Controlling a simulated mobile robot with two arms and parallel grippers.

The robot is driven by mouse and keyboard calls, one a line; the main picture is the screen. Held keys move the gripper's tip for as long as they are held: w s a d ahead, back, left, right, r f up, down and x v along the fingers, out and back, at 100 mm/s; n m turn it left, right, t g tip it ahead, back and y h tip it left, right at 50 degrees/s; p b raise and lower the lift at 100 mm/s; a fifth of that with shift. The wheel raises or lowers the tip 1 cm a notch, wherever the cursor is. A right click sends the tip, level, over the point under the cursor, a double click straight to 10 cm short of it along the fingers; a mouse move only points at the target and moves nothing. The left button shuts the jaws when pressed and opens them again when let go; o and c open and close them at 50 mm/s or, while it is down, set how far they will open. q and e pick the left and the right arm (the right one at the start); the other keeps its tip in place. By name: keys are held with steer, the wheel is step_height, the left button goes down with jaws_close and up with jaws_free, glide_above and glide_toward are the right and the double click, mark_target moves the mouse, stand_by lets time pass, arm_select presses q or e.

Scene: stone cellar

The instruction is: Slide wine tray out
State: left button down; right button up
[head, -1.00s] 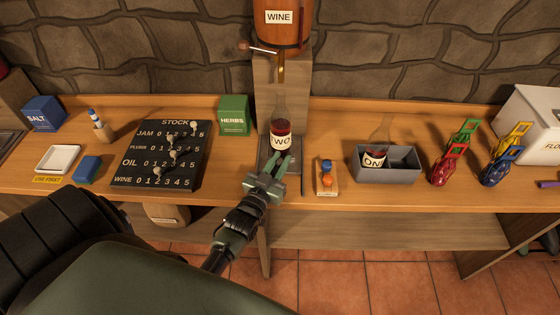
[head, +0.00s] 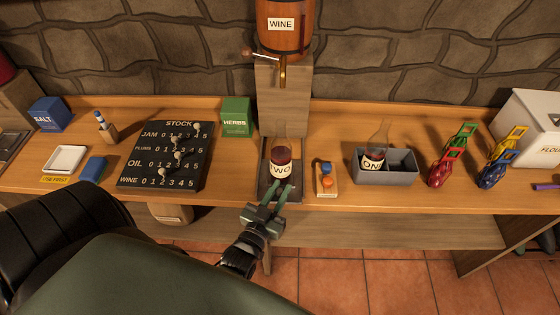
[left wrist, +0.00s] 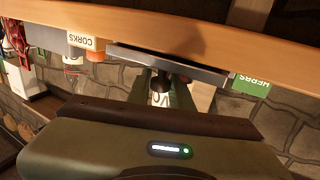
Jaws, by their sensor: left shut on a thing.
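The wine tray (head: 265,191) is a dark flat tray under the WINE barrel (head: 283,28), with its front end at the counter's front edge. A glass bottle of red wine (head: 281,157), its label partly reading "WO", stands upright on it, forward of the barrel's tap (head: 282,78). My left gripper (head: 284,192) is at the tray's front, shut on it. In the left wrist view the fingers (left wrist: 163,82) close around a dark part at the tray's front, and the tray's long edge (left wrist: 150,58) shows. My right gripper is not in view.
Left are the STOCK board (head: 160,152) and green HERBS box (head: 236,117). Tiled floor is clear in front of the counter.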

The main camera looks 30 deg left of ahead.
arm_select(q)
steer(key=c, duration=1.3)
jaws_free()
steer(key=s, duration=0.2)
steer(key=s+b, duration=0.1)
steer(key=s, duration=0.1)
steer(key=s+d, duration=0.1)
steer(key=s, duration=0.1)
steer(key=shift+s+f, duration=0.1)
steer(key=shift+s, duration=0.15)
steer(key=shift+s+d, duration=0.1)
steer(key=shift+s, duration=0.45)
